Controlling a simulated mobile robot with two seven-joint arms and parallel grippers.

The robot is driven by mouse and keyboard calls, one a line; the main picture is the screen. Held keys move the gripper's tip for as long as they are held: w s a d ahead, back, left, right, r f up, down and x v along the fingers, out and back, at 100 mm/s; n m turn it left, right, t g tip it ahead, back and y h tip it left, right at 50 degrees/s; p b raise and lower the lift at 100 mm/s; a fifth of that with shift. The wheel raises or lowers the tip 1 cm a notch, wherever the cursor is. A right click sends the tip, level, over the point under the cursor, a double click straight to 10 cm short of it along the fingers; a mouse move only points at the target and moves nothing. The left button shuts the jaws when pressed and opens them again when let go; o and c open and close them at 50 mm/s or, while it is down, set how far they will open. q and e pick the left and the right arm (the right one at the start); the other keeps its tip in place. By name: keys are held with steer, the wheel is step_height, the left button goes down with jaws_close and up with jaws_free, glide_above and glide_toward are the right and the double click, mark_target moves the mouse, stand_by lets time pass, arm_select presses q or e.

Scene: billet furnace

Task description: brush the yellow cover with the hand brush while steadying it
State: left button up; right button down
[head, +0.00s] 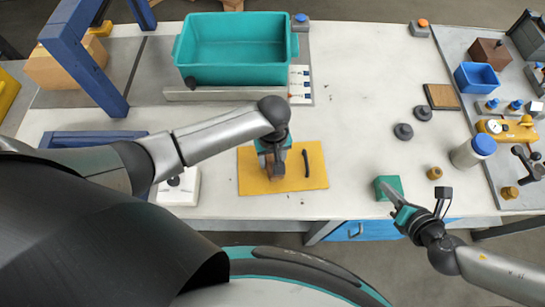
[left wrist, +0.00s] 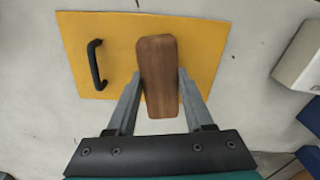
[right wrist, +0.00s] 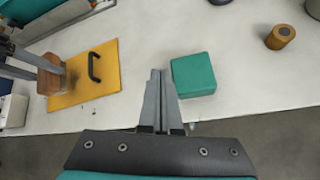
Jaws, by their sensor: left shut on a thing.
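The yellow cover (head: 311,164) lies flat on the light table, with a black handle (head: 306,163) standing on it; the cover also shows in the left wrist view (left wrist: 100,25). My left gripper (head: 272,163) is shut on the hand brush, a brown wooden block (left wrist: 157,70), over the cover left of the handle. Its underside is hidden, so I cannot tell whether it touches the cover. My right gripper (right wrist: 161,73) has its fingers together and empty, beside a green block (right wrist: 193,75) and apart from the cover. Faint dark marks show on the cover (right wrist: 103,81).
A teal bin (head: 235,75) stands at the back. A white box (head: 180,187) is left of the cover. The table between cover and green block is clear.

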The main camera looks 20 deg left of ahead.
steer(key=w+a+r+m+t+h, duration=0.2)
steer(key=w+r+m+t+h, duration=0.1)
steer(key=w+m, duration=0.75)
steer(key=m+g+h, duration=0.1)
steer(key=m+g, duration=1.1)
steer(key=m, duration=1)
glide_above(319, 163)
step_height(319, 163, down, 4)
steer(key=shift+d+f, duration=0.1)
steer(key=shift+f, duration=0.1)
steer(key=shift+s+f, duration=0.1)
steer(key=shift+f, duration=2.35)
steer(key=shift+f, duration=0.6)
stand_by(0.6)
